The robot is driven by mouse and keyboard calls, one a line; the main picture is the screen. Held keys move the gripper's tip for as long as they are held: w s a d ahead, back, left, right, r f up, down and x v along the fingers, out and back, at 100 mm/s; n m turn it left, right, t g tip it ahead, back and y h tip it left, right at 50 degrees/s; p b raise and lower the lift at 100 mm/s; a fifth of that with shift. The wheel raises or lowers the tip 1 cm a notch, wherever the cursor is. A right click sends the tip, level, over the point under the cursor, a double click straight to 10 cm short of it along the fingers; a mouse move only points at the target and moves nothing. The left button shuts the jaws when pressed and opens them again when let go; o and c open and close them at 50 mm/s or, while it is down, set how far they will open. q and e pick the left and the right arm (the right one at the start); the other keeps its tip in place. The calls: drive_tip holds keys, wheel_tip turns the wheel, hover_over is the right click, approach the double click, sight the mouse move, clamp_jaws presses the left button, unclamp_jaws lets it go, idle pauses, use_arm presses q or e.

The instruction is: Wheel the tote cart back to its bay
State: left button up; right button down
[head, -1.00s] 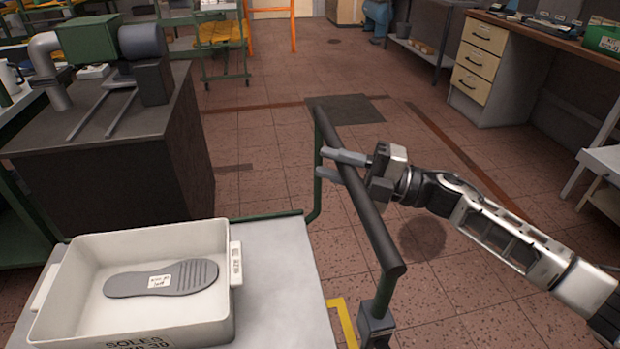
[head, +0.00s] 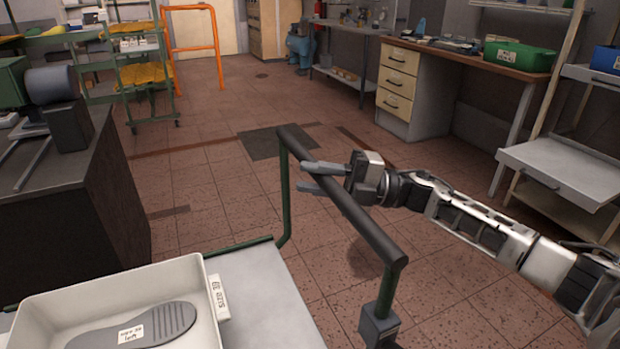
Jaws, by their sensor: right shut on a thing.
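The tote cart shows at the lower left and centre in the head view, with a grey top (head: 275,300) and a dark push handle (head: 345,205) on green posts. A pale tote (head: 120,277) sits on the cart top, with a grey shoe sole (head: 150,325) lying in it. My right gripper (head: 308,178) comes in from the right, its fingers shut around the handle bar toward its far end. My left gripper is not in view. No marked bay shows for certain; a dark floor patch (head: 268,144) lies beyond the handle.
A dark machine bench (head: 75,215) stands close on the left. A green rack (head: 145,75) and an orange frame (head: 218,60) stand at the back left. A drawer desk (head: 400,85) and a grey-topped stand (head: 565,170) line the right. The middle floor is open.

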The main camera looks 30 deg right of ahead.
drive_tip(key=c, duration=1.3)
unclamp_jaws()
drive_tip(key=shift+w+d+r, duration=0.1)
drive_tip(key=shift+w+d, duration=0.05)
drive_tip(key=shift+d, duration=0.4)
drive_tip(key=shift+c, duration=0.2)
drive_tip(key=shift+o, duration=0.9)
drive_tip(key=shift+d, duration=0.15)
drive_tip(key=shift+a, duration=0.3)
drive_tip(key=b+v, duration=0.2)
drive_tip(key=v, duration=1.4)
